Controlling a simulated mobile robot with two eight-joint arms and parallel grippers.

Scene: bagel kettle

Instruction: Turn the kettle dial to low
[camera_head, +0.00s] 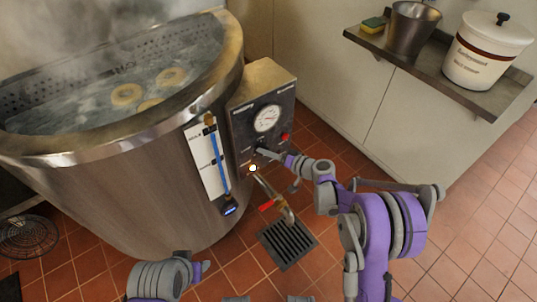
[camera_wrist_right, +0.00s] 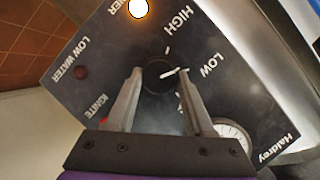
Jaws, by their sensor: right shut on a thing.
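The kettle's control box (camera_head: 262,100) is mounted on the side of the large steel kettle (camera_head: 120,185). In the right wrist view, the round black dial (camera_wrist_right: 157,78) sits between my right gripper's (camera_wrist_right: 160,74) two fingers, which are shut on it. Its white pointer line points right, at the lower end of the word LOW, with HIGH above. In the head view my right gripper (camera_head: 267,154) reaches the lower part of the panel and hides most of the dial.
A burner lamp (camera_head: 253,168) glows below. A drain tap with a red handle (camera_head: 267,205) hangs over a floor grate (camera_head: 287,243). Bagels (camera_head: 127,94) float in steaming water.

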